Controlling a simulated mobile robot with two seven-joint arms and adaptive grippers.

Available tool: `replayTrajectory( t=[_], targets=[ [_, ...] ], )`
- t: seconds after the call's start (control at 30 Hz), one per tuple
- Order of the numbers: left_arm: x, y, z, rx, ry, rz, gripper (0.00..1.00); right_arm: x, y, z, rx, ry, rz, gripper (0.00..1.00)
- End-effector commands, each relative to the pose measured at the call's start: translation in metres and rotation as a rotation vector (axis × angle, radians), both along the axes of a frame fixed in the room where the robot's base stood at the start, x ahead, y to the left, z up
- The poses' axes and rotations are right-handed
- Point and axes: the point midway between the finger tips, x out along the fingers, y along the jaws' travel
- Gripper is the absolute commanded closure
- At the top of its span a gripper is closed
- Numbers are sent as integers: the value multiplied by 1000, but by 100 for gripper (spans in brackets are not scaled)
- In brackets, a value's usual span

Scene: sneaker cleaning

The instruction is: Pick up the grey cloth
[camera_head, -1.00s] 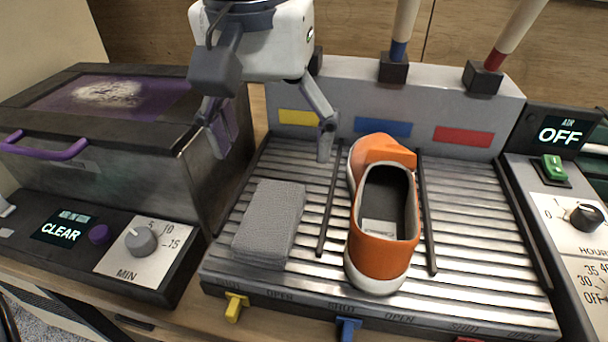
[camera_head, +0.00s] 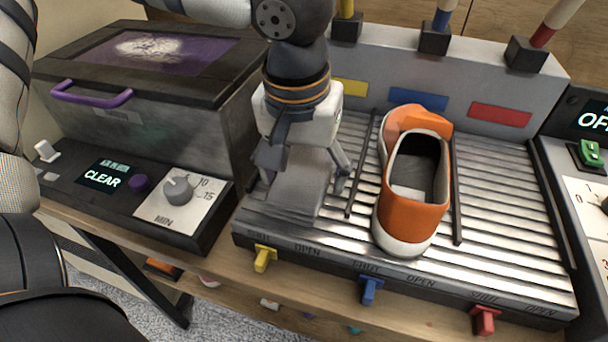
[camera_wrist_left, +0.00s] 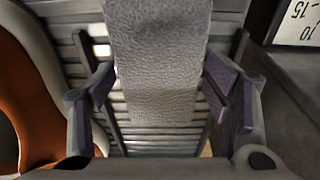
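The grey cloth (camera_head: 303,183), a thick folded block, lies on the ribbed metal rack left of the orange shoe. It also fills the middle of the left wrist view (camera_wrist_left: 160,70). My left gripper (camera_head: 305,172) points down over the cloth, with one finger on each side of it. In the left wrist view the gripper (camera_wrist_left: 158,100) is open, and its purple-padded fingers stand close to the cloth's two sides with small gaps. The gripper body hides the far part of the cloth in the head view. My right gripper is not in view.
The orange shoe (camera_head: 415,205) stands on the rack (camera_head: 500,240) right of the cloth, past a thin dark rail (camera_head: 360,170). A dark box with a purple handle (camera_head: 92,95) and a control panel with a dial (camera_head: 178,190) stand left. Yellow, blue and red levers line the front.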

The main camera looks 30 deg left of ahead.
Motion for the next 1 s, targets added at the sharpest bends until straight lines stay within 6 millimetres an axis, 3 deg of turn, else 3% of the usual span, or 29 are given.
replayTrajectory(
  t=[0.03, 0.13, 0.53, 0.67, 0.9, 1.0],
  targets=[
    [0, 0, 0, 0, 0, 0, 47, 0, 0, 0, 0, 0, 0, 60],
    [0, 0, 0, 0, 0, 0, 67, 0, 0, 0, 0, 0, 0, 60],
    [1, 0, 8, 0, -2, 1, 71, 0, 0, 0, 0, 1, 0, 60],
    [1, 0, 32, -1, -5, 2, 71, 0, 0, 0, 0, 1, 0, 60],
    [-42, -39, 97, 2, -7, -6, 71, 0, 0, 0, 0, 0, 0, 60],
    [-66, -60, 109, 5, -4, -6, 71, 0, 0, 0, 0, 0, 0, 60]
  ],
)
